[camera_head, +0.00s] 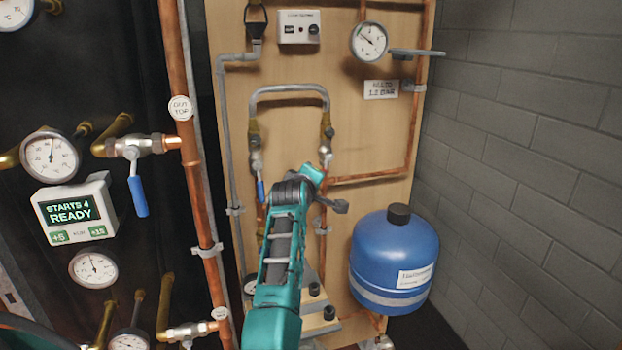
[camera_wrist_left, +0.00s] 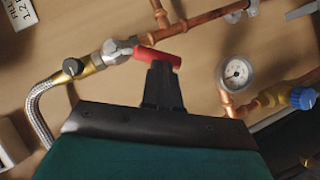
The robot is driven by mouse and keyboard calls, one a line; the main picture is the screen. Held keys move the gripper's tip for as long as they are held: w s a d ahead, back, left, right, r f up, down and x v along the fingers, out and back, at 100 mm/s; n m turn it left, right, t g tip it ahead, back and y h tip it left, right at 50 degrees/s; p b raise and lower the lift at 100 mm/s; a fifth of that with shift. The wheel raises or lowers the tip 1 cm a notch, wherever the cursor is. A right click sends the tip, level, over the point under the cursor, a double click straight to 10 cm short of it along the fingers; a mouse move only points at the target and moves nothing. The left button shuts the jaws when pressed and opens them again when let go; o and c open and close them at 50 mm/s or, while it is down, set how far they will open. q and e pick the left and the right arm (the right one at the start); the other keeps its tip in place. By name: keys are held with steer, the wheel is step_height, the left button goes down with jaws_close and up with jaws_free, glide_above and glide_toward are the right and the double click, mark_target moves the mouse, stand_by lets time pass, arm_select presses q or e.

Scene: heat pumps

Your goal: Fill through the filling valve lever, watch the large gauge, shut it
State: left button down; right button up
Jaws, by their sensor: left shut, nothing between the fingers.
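The large gauge (camera_head: 369,42) hangs at the upper right of the wooden board in the head view; its reading is too small to tell. The red lever (camera_wrist_left: 160,57) shows in the left wrist view, on a valve between a braided hose (camera_wrist_left: 42,120) and a copper pipe. In the head view my arm hides the lever. My left gripper (camera_wrist_left: 162,75) is shut and empty, its fingertips right at the lever's underside in the picture; whether they touch cannot be told. In the head view its fingers are hidden by my teal arm. My right gripper is not in view.
A fill label (camera_head: 382,90) sits below the large gauge. A blue vessel (camera_head: 393,262) stands to the right of my arm. A blue-handled valve (camera_head: 138,190) and several gauges are at left. A small gauge (camera_wrist_left: 237,72) and a blue knob (camera_wrist_left: 302,97) lie right of the gripper.

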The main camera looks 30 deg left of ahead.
arm_select(q)
steer(key=shift+w+d+f+n+t+b, duration=0.25)
steer(key=shift+f+n+t+b, duration=0.2)
steer(key=shift+n, duration=0.15)
steer(key=shift+w+d+f+n+t+b, duration=0.1)
steer(key=shift+w+f+n+t+b, duration=0.15)
steer(key=shift+f+n+t+b, duration=0.25)
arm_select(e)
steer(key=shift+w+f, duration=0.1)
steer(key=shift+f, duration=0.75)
arm_select(q)
steer(key=shift+r, duration=0.15)
steer(key=shift+r+p, duration=0.1)
steer(key=shift+p, duration=0.2)
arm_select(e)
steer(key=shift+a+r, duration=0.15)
